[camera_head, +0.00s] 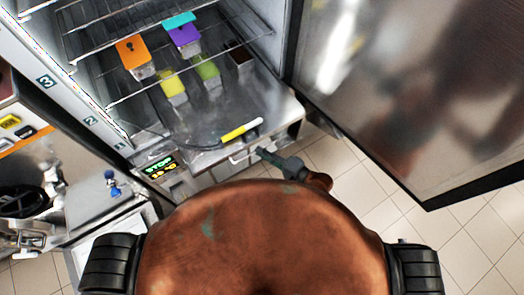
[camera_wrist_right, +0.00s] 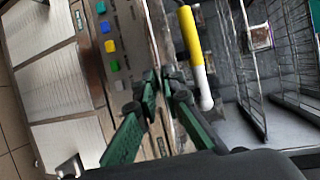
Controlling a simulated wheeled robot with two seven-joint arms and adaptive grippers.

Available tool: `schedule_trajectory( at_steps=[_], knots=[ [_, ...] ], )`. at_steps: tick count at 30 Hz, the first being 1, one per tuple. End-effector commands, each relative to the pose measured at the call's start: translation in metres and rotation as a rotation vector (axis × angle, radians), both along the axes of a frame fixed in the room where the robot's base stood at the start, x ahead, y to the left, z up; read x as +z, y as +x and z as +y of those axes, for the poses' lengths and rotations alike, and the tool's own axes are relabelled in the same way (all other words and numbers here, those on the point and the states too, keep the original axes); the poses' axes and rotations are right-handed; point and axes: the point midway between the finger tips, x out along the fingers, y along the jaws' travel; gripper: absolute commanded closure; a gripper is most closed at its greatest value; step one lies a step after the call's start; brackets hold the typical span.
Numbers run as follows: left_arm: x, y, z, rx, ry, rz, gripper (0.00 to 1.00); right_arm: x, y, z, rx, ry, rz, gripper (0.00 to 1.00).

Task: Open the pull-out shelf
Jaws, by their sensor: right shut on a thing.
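The pull-out shelf (camera_head: 285,110) is a metal sheet low in the open freezer, with several small tubs on it. A pale handle (camera_head: 240,156) runs along its front edge. My right gripper (camera_head: 262,152) is at the right part of this handle. In the right wrist view its green fingers (camera_wrist_right: 163,88) are close together at the shelf's front edge and shut on the handle, which they mostly hide. My left gripper is out of view.
A yellow-and-white stick (camera_head: 240,130) lies near the shelf front; it also shows in the right wrist view (camera_wrist_right: 194,50). Wire racks (camera_head: 110,20) are above. The freezer door (camera_head: 420,90) stands open at right. A machine with a lit display (camera_head: 160,167) is at left.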

Motion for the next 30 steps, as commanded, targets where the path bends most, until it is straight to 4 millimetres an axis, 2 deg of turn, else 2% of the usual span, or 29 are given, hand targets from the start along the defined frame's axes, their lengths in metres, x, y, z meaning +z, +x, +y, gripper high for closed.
schedule_trajectory(
  at_steps=[1, 2, 5, 16, 20, 30],
  knots=[
    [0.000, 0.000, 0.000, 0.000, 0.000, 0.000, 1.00, -0.001, -0.001, 0.000, 0.002, -0.001, 0.004, 1.00],
    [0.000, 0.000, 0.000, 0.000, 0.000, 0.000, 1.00, -0.001, -0.001, 0.000, 0.002, -0.001, 0.004, 0.91],
    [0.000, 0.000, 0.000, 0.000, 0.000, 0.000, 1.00, -0.001, -0.001, 0.000, 0.001, 0.000, 0.003, 0.84],
    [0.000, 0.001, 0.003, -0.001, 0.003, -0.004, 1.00, 0.000, -0.004, -0.006, -0.001, -0.003, 0.002, 0.84],
    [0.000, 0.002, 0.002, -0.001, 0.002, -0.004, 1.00, 0.003, -0.013, -0.021, 0.000, -0.005, 0.000, 0.84],
    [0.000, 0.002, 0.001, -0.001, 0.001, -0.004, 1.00, 0.015, -0.048, -0.073, 0.002, -0.006, 0.003, 0.84]
  ],
)
